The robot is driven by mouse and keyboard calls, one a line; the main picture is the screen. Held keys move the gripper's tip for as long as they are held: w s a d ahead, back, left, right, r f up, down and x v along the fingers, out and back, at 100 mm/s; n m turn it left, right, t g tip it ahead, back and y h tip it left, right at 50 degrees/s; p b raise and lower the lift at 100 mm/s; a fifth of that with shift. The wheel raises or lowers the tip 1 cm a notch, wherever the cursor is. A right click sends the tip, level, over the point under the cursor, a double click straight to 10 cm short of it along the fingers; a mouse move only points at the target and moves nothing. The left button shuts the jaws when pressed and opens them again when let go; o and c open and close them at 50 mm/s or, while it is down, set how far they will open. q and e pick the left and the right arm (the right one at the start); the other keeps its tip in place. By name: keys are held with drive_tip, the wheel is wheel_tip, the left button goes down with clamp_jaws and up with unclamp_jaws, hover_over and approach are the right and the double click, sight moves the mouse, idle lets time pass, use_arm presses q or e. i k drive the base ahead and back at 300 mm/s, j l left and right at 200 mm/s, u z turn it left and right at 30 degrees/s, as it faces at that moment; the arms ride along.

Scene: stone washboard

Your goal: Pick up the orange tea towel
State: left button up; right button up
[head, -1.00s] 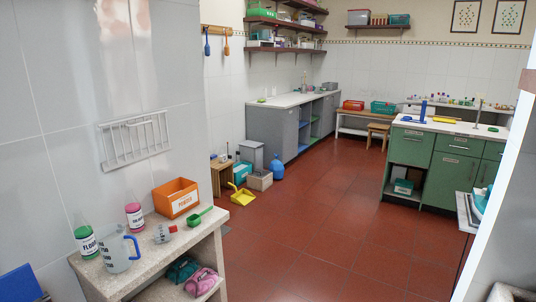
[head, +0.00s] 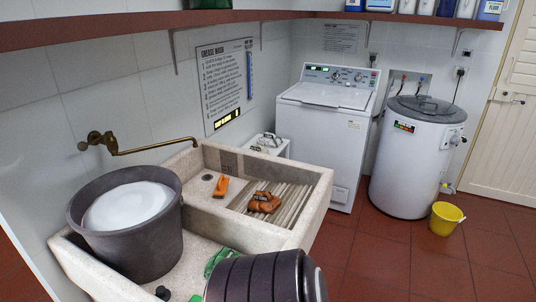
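An orange-brown crumpled cloth, which looks like the orange tea towel (head: 264,203), lies in a heap on the ribbed washboard (head: 296,204) of the stone sink. A smaller bright orange object (head: 221,187) lies to its left in the same stone basin; I cannot tell what it is. Neither of my grippers is in view, so nothing shows either one near the towel.
A grey tub with white contents (head: 129,252) stands left, under a brass tap (head: 150,149). A dark rounded shape at the bottom edge hides part of the sink's front. A white washer (head: 327,130), white drum (head: 413,160) and yellow bucket (head: 445,218) stand beyond. Red floor is clear at right.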

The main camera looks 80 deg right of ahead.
sight(264, 202)
drive_tip(key=z, duration=2.2)
drive_tip(key=i+l+u, duration=0.1)
drive_tip(key=l+u, duration=0.25)
drive_tip(key=i+l+u, duration=0.1)
drive_tip(key=u, duration=0.3)
drive_tip(key=i+l+u, duration=0.2)
drive_tip(key=l, duration=1.35)
drive_tip(key=l+u, duration=0.2)
drive_tip(key=l, duration=1.4)
